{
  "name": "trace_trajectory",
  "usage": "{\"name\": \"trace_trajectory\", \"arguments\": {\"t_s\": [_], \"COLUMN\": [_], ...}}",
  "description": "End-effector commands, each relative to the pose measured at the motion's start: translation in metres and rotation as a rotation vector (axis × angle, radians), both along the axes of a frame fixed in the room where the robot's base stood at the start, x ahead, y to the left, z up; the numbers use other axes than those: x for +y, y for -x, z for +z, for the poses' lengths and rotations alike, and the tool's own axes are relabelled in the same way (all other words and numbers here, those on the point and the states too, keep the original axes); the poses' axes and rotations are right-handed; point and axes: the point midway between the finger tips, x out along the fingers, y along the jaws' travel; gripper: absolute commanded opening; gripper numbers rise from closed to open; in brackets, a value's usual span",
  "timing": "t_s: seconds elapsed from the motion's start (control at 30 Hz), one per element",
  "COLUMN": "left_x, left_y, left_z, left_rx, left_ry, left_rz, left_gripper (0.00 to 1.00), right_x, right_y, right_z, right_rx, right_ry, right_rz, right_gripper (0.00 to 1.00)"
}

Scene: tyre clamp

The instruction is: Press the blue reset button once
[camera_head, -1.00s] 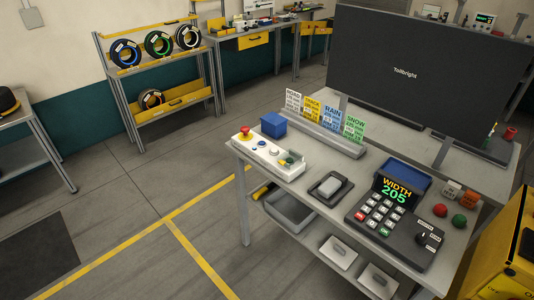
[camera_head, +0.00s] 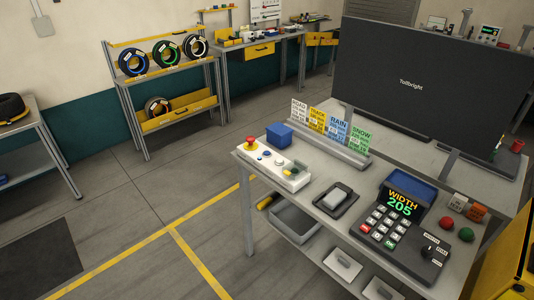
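A white control box (camera_head: 291,178) lies at the left end of the grey workbench (camera_head: 318,217). It carries a small blue button (camera_head: 267,154) between a red mushroom button (camera_head: 250,143) on a yellow base and a pale round button (camera_head: 279,161). A green and a yellow control sit at its near right end. The blue button looks uncovered, and nothing touches it. Neither of my grippers shows in the head view.
A blue bin (camera_head: 279,134) stands behind the control box. Coloured cards (camera_head: 337,130) stand in a rail before a large dark monitor (camera_head: 430,85). A keypad reading "WIDTH 205" (camera_head: 401,203) and a grey pad (camera_head: 335,199) lie to the right. The floor left is open.

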Motion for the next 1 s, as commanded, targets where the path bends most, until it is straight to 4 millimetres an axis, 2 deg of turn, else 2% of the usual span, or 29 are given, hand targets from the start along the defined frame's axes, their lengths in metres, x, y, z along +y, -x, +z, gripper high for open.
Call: {"name": "trace_trajectory", "arguments": {"t_s": [0.03,0.13,1.0], "left_x": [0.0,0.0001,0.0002], "left_y": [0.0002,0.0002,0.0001], "left_z": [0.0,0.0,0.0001], "left_rx": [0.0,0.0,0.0], "left_ry": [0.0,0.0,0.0], "left_rz": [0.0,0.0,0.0], "left_gripper": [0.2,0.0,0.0], "right_x": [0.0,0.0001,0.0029], "right_y": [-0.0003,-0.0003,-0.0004], "right_z": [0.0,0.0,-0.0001], "right_rx": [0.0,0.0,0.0], "right_ry": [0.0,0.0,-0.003], "right_rz": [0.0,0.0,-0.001], "right_gripper": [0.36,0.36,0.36]}}
